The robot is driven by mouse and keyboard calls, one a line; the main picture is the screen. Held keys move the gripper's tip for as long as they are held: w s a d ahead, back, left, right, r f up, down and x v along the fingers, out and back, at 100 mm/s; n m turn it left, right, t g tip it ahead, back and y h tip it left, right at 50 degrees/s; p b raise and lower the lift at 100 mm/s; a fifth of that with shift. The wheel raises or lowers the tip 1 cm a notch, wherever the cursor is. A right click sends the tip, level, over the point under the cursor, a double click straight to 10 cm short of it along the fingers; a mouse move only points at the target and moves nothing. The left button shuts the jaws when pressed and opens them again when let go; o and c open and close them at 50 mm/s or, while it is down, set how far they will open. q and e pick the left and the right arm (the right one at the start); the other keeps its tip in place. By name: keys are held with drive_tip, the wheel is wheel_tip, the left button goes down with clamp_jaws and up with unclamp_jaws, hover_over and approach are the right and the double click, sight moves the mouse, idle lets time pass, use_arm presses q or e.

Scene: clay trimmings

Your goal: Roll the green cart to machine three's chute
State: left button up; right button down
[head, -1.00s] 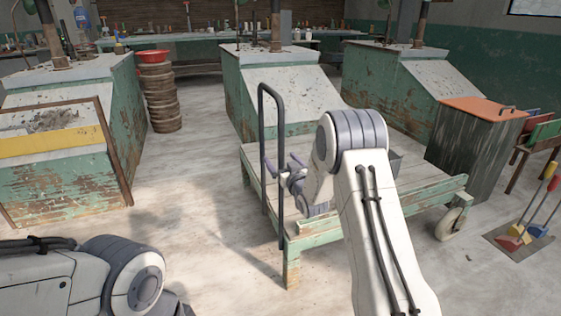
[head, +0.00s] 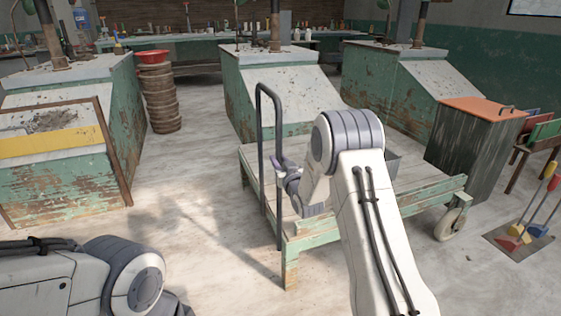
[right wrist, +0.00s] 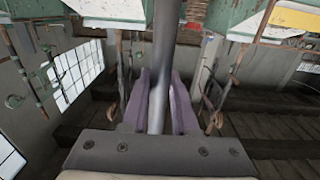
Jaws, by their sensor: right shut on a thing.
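The green cart (head: 330,236) is a low, worn flatbed with slatted boards and a wheel at its right corner. Its tall dark handle (head: 259,130) stands at the left end. My right gripper (head: 276,163) is at the handle's near upright. In the right wrist view the purple fingers (right wrist: 157,105) are shut on that grey bar, one on each side. Three green machines with sloping pale chutes stand around: left (head: 65,185), middle (head: 290,92) behind the cart, and right (head: 440,85). I cannot read any numbers on them. My left gripper is out of view.
A grey box (head: 393,163) is partly hidden behind my right arm at the cart. Stacked rings with a red bowl (head: 152,57) stand left. Floor left of the cart is clear.

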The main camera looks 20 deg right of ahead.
drive_tip(key=a, duration=0.7)
drive_tip(key=shift+s+a+b, duration=0.15)
drive_tip(key=shift+a+b, duration=0.2)
drive_tip(key=shift+a, duration=0.05)
drive_tip(key=shift+d, duration=0.1)
drive_tip(key=a, duration=0.7)
drive_tip(key=shift+s+a+b, duration=0.15)
drive_tip(key=shift+a+b, duration=0.15)
drive_tip(key=shift+a, duration=0.1)
